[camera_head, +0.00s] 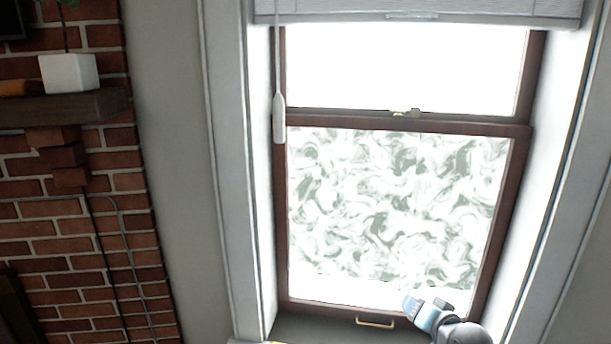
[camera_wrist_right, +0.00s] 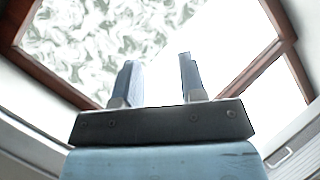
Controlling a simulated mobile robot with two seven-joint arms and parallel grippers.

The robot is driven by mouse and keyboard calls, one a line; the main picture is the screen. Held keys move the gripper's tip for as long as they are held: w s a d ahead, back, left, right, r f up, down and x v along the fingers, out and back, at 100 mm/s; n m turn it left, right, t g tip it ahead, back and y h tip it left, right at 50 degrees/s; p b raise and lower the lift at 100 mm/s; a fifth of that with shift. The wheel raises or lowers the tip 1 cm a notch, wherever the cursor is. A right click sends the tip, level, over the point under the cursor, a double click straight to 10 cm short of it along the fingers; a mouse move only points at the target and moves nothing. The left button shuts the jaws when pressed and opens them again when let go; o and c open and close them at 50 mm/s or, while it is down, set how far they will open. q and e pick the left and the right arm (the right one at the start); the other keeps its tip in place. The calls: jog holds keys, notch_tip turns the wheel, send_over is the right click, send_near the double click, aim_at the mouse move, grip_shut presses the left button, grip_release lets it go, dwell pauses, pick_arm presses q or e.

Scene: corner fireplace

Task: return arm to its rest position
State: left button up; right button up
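My right gripper (camera_head: 411,306) shows at the bottom of the head view, in front of the lower part of the window (camera_head: 400,122). Its arm comes in from the bottom edge. In the right wrist view, the two fingers of the right gripper (camera_wrist_right: 157,82) stand apart with nothing between them. The patterned window pane (camera_wrist_right: 105,45) and its brown frame show tilted behind them. My left gripper is not in view.
A yellow handle (camera_head: 375,322) sits on the lower window frame, close to the right gripper. A white blind (camera_head: 430,10) with a hanging wand (camera_head: 279,118) covers the window top. At left, a brick wall (camera_head: 55,230) carries a wooden shelf (camera_head: 60,107) with a white pot (camera_head: 69,73).

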jog(key=s+a+f+n+g, duration=0.1)
jog(key=s+a+f+n, duration=0.1)
jog(key=s+f, duration=0.5)
jog(key=s+a+f+n+g, duration=0.1)
jog(key=s+f+n, duration=0.2)
jog(key=s+f, duration=0.4)
jog(key=s+a+f+n+h, duration=0.1)
jog(key=s+f, duration=0.6)
jog(key=s, duration=1.3)
jog(key=shift+s+a+f+n+g, duration=0.4)
jog(key=shift+a+n, duration=0.3)
jog(key=shift+a, duration=0.1)
